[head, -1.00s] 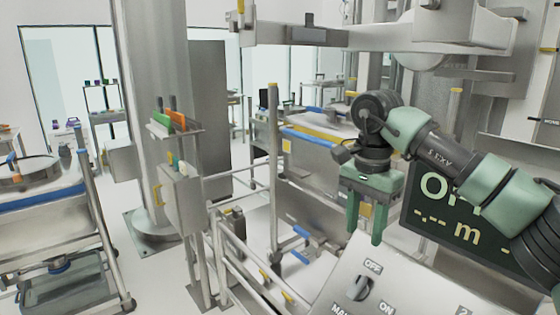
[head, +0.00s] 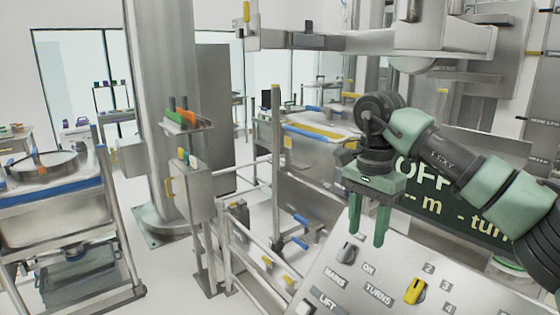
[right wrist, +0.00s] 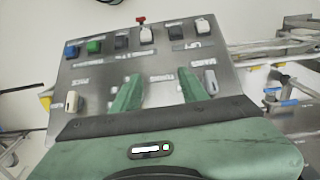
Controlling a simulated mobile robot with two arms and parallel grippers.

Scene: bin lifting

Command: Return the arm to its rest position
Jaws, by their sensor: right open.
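My right gripper (head: 367,241) is green with two fingers pointing down. In the head view it hangs in front of and above a sloped grey control panel (head: 385,270). The fingers are apart with nothing between them. The panel carries a grey knob (head: 346,252) near the MAINS label and a yellow knob (head: 415,291). In the right wrist view my right gripper (right wrist: 159,88) is open over the panel (right wrist: 110,66), with several coloured knobs and switches beyond the fingertips. I cannot tell the exact gap to the panel. My left gripper is out of view.
A steel bin (head: 315,158) with a yellow-edged top stands behind the gripper. A metal railing (head: 243,258) runs left of the panel. A wheeled cart (head: 58,208) is at far left, with open floor between.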

